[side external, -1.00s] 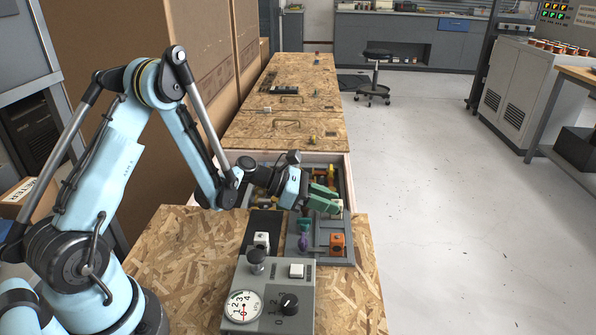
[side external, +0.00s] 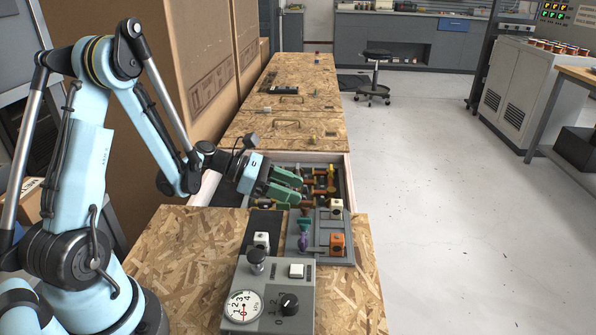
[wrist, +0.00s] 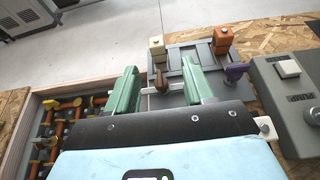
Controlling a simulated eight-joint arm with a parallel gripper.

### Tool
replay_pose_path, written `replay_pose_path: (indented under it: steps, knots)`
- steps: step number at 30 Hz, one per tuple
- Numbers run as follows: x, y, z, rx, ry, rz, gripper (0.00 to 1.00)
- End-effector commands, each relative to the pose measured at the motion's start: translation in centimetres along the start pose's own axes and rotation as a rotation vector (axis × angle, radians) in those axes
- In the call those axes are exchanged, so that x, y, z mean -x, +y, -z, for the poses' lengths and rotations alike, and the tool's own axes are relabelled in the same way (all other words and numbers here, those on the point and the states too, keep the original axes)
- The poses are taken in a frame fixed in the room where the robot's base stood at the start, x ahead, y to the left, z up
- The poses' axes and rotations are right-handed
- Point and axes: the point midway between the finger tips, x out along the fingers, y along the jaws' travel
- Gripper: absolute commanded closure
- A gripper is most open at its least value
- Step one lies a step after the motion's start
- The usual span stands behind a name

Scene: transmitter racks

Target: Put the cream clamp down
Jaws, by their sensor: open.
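The cream clamp (side external: 337,206) stands upright at the far right corner of the grey rack tray (side external: 319,250). In the wrist view the cream clamp (wrist: 157,47) is beyond my fingertips, clear of them. My gripper (side external: 301,189) is open, with its green fingers apart, to the left of the cream clamp. In the wrist view my gripper (wrist: 160,66) holds nothing. A brown piece (wrist: 161,81) shows between the fingers there, apparently below them. An orange clamp (side external: 337,242) and a purple clamp (side external: 304,243) are on the same tray.
An open drawer (side external: 347,172) with several brown and yellow fittings lies behind the tray. A white clamp (side external: 262,241) stands on a dark strip at left. A grey gauge box (side external: 268,300) is in front. Bare chipboard (side external: 185,250) lies to the left.

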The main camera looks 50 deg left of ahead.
Motion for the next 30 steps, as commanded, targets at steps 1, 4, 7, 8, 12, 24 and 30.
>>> replay_pose_path:
  steps: [1, 4, 7, 8, 12, 24, 30]
  knots:
    - [0.9, 0.1, 0.0, 0.002, 0.000, -0.004, 0.48]
    - [2.0, 0.0, 0.0, 0.001, 0.000, -0.003, 0.48]
    - [2.6, 0.0, 0.0, -0.002, 0.001, -0.001, 0.48]
    - [2.7, -0.1, -0.1, -0.008, 0.005, -0.001, 0.48]
    - [2.4, -0.8, -0.8, -0.117, 0.064, 0.010, 0.48]
    - [2.2, -6.0, -3.5, -1.004, 0.450, 0.168, 0.48]
    - [3.7, -8.7, -4.3, -1.517, 0.610, 0.323, 0.48]
